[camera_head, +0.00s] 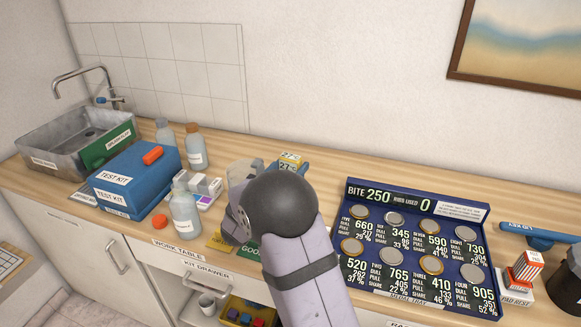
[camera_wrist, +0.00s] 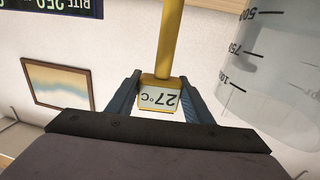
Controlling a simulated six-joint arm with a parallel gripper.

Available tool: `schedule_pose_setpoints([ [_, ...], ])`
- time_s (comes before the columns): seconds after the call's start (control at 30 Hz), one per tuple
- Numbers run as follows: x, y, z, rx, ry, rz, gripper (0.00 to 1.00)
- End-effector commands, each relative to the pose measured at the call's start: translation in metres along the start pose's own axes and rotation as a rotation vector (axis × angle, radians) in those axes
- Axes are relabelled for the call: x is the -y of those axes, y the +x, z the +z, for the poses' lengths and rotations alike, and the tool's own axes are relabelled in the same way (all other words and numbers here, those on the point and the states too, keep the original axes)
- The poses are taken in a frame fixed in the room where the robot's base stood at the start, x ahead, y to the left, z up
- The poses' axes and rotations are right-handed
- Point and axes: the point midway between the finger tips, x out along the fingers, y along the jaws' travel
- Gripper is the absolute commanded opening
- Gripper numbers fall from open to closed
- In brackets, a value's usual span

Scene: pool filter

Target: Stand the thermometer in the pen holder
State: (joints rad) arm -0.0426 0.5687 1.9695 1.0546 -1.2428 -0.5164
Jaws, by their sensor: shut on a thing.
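The thermometer is yellow, with a white display reading 27°C. In the wrist view my gripper (camera_wrist: 158,80) is shut on the thermometer (camera_wrist: 158,97) at its display head, with a blue-grey finger on each side. Its yellow stem runs out past the fingertips. In the head view the yellow top of the thermometer (camera_head: 290,158) shows beyond my wrist, above the worktop; my arm hides the rest and most of the gripper. A dark round container (camera_head: 566,288), cut off at the right edge, may be the pen holder; I cannot tell for sure.
A clear graduated vessel (camera_wrist: 270,75) is close beside the gripper in the wrist view. Bottles (camera_head: 185,212) and a blue test kit (camera_head: 135,178) stand left on the worktop. A dark blue coin board (camera_head: 408,250) lies right of my arm, with a small box (camera_head: 524,268) beyond.

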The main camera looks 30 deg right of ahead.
Motion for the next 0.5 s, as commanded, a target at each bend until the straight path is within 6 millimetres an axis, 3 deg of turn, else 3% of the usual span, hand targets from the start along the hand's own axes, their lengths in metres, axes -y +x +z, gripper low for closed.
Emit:
schedule_pose_setpoints([
  [0.5,0.0000,0.0000,0.0049,-0.001,0.000,0.000,0.24],
])
